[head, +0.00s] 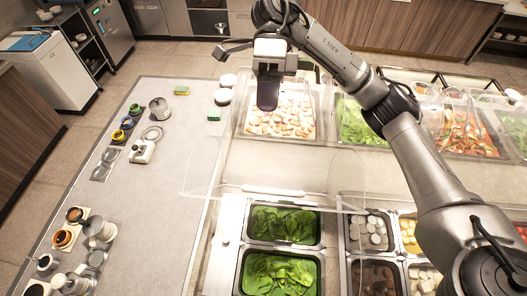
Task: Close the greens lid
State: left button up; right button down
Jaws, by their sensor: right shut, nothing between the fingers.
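Dark green leaves fill two black-rimmed pans, a rear one (284,225) and a front one (280,270), in the lower middle of the head view. Their tops look uncovered. A clear lid (205,178) stands out behind the rear pan, with a pale bar (273,191) along its lower edge. It looks raised, though its outline is faint. My left gripper is out of view.
A pan of pale chopped pieces (291,121) and a pan of lighter greens (358,126) lie at the back under clear covers. Several smaller food pans (370,232) stand to the right. The left counter (172,205) holds jars and small tools at its far left, with bare room between.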

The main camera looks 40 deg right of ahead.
jog(key=p, duration=0.4)
send_over(261, 174)
jog(key=s, duration=0.1)
jog(key=f, duration=0.7)
jog(key=shift+s+a+f, duration=0.15)
jog(key=shift+a+f, duration=0.15)
jog(key=shift+a, duration=0.1)
jog(key=shift+p+x, duration=0.3)
jog(key=shift+x, duration=0.5)
jog(key=shift+f, duration=0.1)
